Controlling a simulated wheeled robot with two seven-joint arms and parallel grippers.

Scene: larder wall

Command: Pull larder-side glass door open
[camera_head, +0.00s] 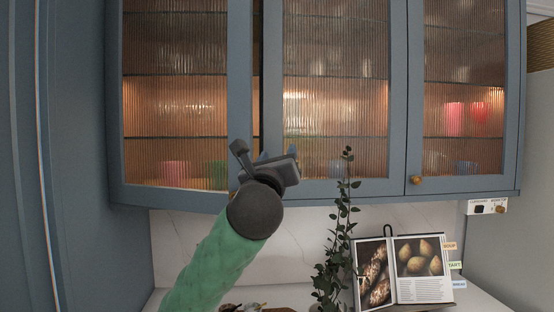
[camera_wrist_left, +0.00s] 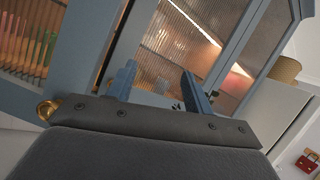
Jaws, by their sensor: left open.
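The wall cabinet has three blue-grey doors with ribbed glass. The left glass door (camera_head: 175,92), beside the tall blue panel, stands slightly ajar, with a narrow gap along its right edge. My left gripper (camera_head: 252,154) is at that door's lower right corner in the head view and hides part of it. In the left wrist view, my left gripper (camera_wrist_left: 158,88) has its blue fingers apart with nothing between them. A brass knob (camera_wrist_left: 47,108) is left of the fingers, by the left door's frame (camera_wrist_left: 82,42). My right gripper is out of view.
The middle glass door (camera_head: 335,95) and right glass door (camera_head: 465,95) look shut; the right one has a brass knob (camera_head: 416,180). Below are a trailing plant (camera_head: 332,270) and an open cookbook (camera_head: 418,270) on a stand. The tall blue panel (camera_head: 75,150) borders the left side.

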